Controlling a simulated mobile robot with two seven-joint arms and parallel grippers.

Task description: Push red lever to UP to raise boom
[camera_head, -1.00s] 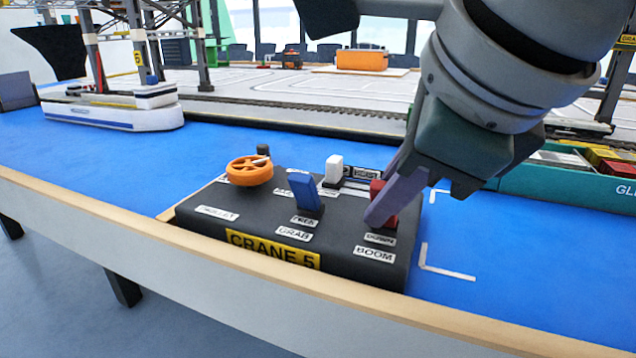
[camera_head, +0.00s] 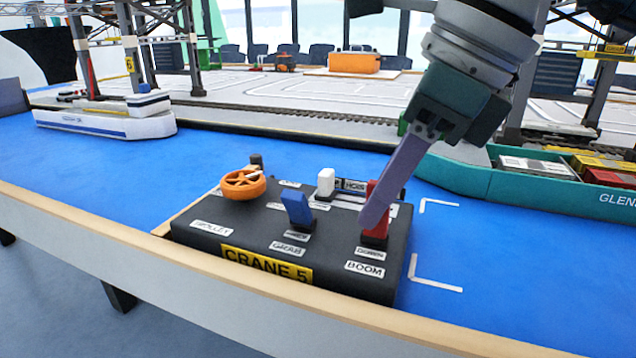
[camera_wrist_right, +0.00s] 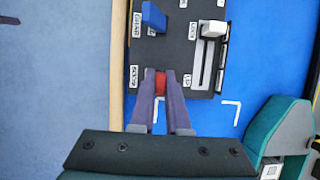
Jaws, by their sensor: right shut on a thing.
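The black CRANE 5 control box (camera_head: 330,276) stands on the blue surface by the near wooden edge. Its red lever (camera_head: 374,226) rises at the right end, behind the DOWN and BOOM labels, and looks roughly upright; its exact tilt is hard to judge. My right gripper (camera_head: 376,212) reaches down to it from the upper right, a finger covering part of the lever. In the right wrist view the red lever (camera_wrist_right: 160,84) sits between the two fingertips (camera_wrist_right: 161,92), and the gripper is shut on it. My left gripper is out of view.
An orange wheel (camera_head: 243,184), a blue lever (camera_head: 297,209) and a white knob (camera_head: 326,182) share the box to the left. A teal ship (camera_head: 520,188) lies at the right; a white ship (camera_head: 108,122) at the left. The blue surface beyond the box is clear.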

